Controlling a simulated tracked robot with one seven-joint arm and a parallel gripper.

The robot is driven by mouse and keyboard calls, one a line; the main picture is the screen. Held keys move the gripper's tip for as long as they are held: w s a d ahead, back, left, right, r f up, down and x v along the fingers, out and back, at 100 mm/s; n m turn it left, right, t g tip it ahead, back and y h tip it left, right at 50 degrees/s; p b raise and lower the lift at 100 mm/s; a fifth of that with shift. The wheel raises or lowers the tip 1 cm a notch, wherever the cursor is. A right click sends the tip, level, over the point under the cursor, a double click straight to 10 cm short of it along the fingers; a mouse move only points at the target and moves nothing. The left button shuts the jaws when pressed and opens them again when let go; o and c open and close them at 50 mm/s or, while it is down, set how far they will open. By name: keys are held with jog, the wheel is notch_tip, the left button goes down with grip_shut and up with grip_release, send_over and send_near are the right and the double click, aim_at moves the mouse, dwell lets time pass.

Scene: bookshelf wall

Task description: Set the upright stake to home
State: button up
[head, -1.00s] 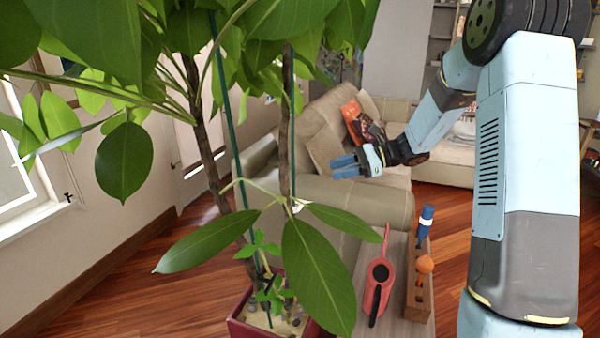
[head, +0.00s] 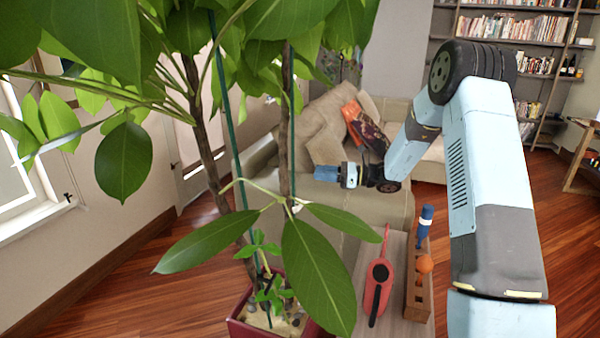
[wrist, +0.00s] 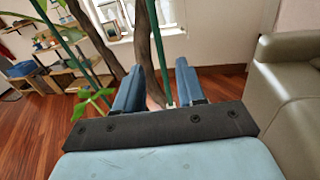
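A thin green upright stake (head: 292,130) stands beside a brown trunk of the potted plant in the head view. A small white piece shows low on it, and leaves hide its lower end. A second green stake (head: 230,130) leans at its left. The dark red pot (head: 240,327) is at the bottom. My gripper (head: 317,173) is to the right of the upright stake, its blue fingers pointing left. In the wrist view my gripper (wrist: 159,68) is open and empty, and the upright stake (wrist: 157,45) appears between the fingertips, ahead of them; I cannot tell the exact distance.
Large leaves (head: 315,275) hang in front of the pot. A sofa (head: 360,205) stands behind.

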jog(key=w+a, duration=0.1)
jog(key=a, duration=0.6)
jog(key=shift+a, duration=0.25)
jog(key=shift+c, duration=0.2)
grip_shut()
jog(key=shift+w, duration=0.1)
